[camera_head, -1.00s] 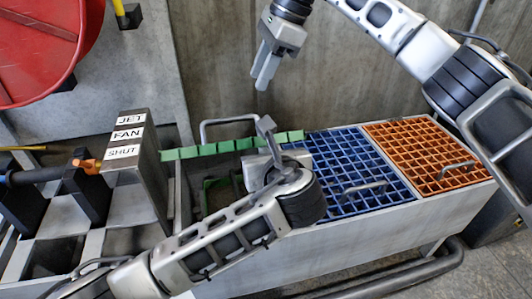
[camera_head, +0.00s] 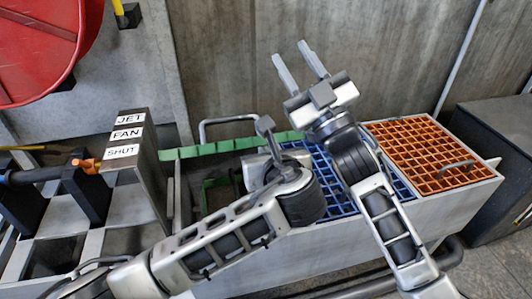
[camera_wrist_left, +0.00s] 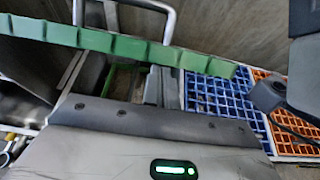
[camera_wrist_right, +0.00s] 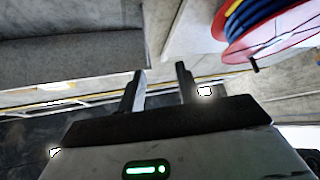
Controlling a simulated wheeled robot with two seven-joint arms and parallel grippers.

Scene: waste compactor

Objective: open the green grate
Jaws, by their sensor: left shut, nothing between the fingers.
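The green grate (camera_head: 215,147) stands raised and is seen nearly edge-on as a green strip, with a grey handle (camera_head: 228,120) on its far side. Below it the left bin compartment is open, with green rim inside.
A blue grate (camera_head: 325,180), partly covered by my right arm, and an orange grate (camera_head: 425,150) lie flat to the right. A dark block labelled JET FAN SHUT (camera_head: 135,150) stands left of the bin. A red reel (camera_head: 40,45) is at upper left.

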